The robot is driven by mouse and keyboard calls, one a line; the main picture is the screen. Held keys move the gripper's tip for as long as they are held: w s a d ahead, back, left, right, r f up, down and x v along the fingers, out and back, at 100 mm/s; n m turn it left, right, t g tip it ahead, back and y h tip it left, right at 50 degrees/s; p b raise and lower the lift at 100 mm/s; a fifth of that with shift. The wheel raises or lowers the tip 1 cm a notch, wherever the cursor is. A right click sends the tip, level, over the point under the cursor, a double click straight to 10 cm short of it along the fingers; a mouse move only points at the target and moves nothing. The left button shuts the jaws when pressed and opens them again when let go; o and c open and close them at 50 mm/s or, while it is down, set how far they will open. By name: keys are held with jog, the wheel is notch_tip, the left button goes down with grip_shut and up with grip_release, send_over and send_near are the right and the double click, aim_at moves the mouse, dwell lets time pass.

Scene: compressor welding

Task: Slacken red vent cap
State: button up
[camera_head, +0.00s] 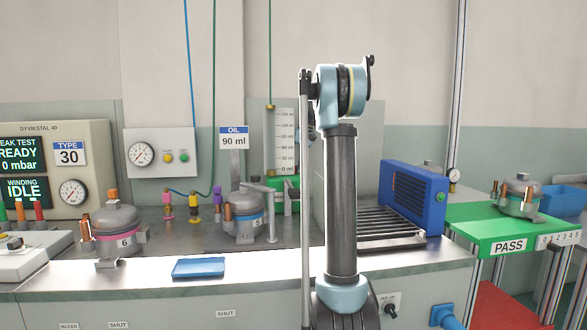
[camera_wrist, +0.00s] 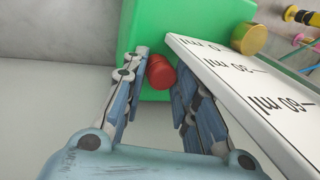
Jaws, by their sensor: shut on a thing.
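The red vent cap (camera_wrist: 160,70) shows in the wrist view on the face of a green block (camera_wrist: 186,32). My gripper (camera_wrist: 159,77) reaches up to it, with one finger on each side of the cap, shut on it. The white scale plate (camera_wrist: 250,85) with ml marks stands just right of the fingers. In the head view the green block (camera_head: 291,183) is partly seen behind my arm, below the upright scale (camera_head: 283,140). The cap and my gripper are hidden there.
Grey compressors marked 6 (camera_head: 117,222) and 5 (camera_head: 246,218) stand on the metal bench. A blue tray (camera_head: 198,268) lies near its front edge. A blue unit (camera_head: 414,196) stands right of my arm, and a green PASS table (camera_head: 480,222) holds another compressor.

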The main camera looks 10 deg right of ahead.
jog(key=shift+o, duration=1)
grip_shut()
jog(key=n+g, duration=0.1)
jog(key=n, duration=0.3)
jog(key=shift+w, duration=0.15)
jog(key=shift+n+g, duration=0.3)
jog(key=shift+n, duration=0.3)
jog(key=shift+f, duration=0.1)
jog(key=shift+n+h, duration=0.3)
jog(key=shift+n, duration=0.1)
jog(key=o, duration=0.8)
grip_release()
jog(key=shift+o, duration=0.2)
